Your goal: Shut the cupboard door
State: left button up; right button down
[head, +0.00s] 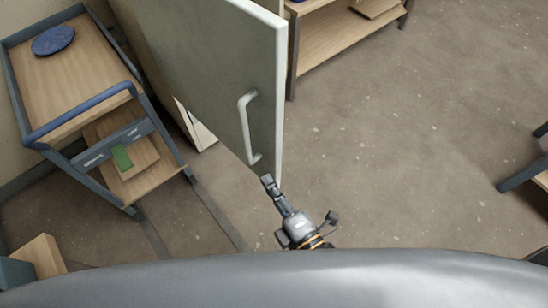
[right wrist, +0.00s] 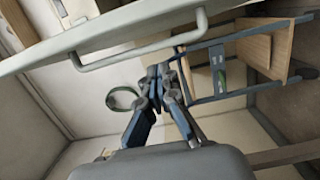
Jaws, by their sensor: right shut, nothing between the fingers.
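The cupboard door (head: 220,85) is a pale grey-green panel standing open in the head view, its free edge toward the right. Its bar handle (head: 247,125) is on the face toward the left. My right gripper (head: 267,181) is shut and empty, just below the handle's lower end and by the door's lower free corner; I cannot tell whether it touches. In the right wrist view the door (right wrist: 110,32) and handle (right wrist: 140,45) cross the top, with the shut fingers (right wrist: 161,74) below the handle. My left gripper is out of view.
A wooden cart (head: 85,75) with a blue-grey frame and a blue round item (head: 53,40) stands left of the door. A wooden shelf unit (head: 335,40) stands behind the door. Another piece of furniture (head: 525,172) is at the right edge. The floor (head: 400,140) between is clear.

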aim_at(275, 163)
jog(key=shift+w+d+p, duration=0.2)
jog(key=shift+w, duration=0.8)
jog(key=shift+w+d+p, duration=0.25)
jog(key=shift+w, duration=0.7)
jog(key=shift+w+d+p, duration=0.2)
jog(key=shift+w, duration=0.8)
